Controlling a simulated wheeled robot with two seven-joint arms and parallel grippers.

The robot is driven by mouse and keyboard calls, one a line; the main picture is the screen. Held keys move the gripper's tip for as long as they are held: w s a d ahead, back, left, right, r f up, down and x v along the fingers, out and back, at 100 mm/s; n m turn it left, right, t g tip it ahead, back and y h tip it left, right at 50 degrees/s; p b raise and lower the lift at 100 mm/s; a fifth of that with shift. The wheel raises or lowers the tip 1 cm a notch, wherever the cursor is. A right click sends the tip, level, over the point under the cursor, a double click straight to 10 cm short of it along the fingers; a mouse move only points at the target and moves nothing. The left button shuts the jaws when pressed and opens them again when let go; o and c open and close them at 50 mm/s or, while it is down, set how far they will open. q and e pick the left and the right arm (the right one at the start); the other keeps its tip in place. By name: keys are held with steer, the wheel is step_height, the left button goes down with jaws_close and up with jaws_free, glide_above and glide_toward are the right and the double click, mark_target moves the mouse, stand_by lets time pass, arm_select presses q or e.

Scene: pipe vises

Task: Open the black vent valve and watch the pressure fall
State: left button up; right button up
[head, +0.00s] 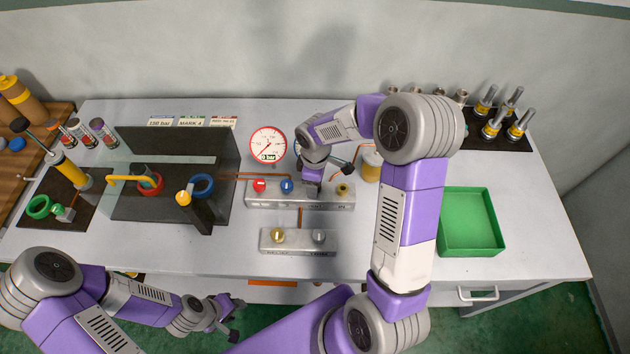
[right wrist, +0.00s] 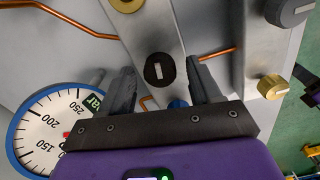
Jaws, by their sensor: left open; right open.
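The black vent valve (right wrist: 160,70) is a round black knob with a white bar on a metal block, seen in the right wrist view. My right gripper (right wrist: 162,76) is open, with one finger on either side of the knob in that view; I cannot tell whether they touch it. In the head view the right hand hides the knob on the valve block (head: 320,203). A blue-rimmed gauge (right wrist: 28,150) is partly covered by the hand, its needle hidden. A red-rimmed gauge (head: 268,143) displays 0 bar. My left gripper (head: 237,319) is open and empty before the table's front edge.
Red (head: 260,185), blue (head: 287,185) and brass (head: 342,189) knobs share the block. A smaller block (head: 298,246) with two knobs is in front. A dark vise frame (head: 180,141) stands left; a green tray (head: 471,249) lies right. Copper pipes run between the fittings.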

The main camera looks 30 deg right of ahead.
step_height(320, 180, up, 8)
steer(key=shift+f+p, duration=0.2)
steer(key=shift+p, duration=0.3)
